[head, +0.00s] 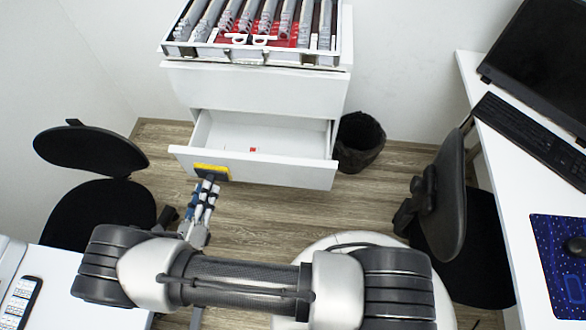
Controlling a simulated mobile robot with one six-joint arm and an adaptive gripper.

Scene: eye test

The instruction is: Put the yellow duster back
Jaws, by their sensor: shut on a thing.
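The yellow duster (209,169) is a small flat block in front of the left part of the open drawer's front panel (290,172). My gripper (210,181) reaches up from below and is shut on the duster. The duster overlaps the panel in the picture; I cannot tell whether it touches it. The drawer is pulled out of the white cabinet (250,88), and its inside looks mostly empty, with a small red spot (252,149) in it.
A tray (345,50) of grey tools tops the cabinet. A black bin (358,140) stands to its right. Black chairs (95,150) (450,200) flank the wooden floor (270,215). A white desk (500,160) with keyboard (530,130) and monitor (545,60) is at right. A phone (20,300) lies at lower left.

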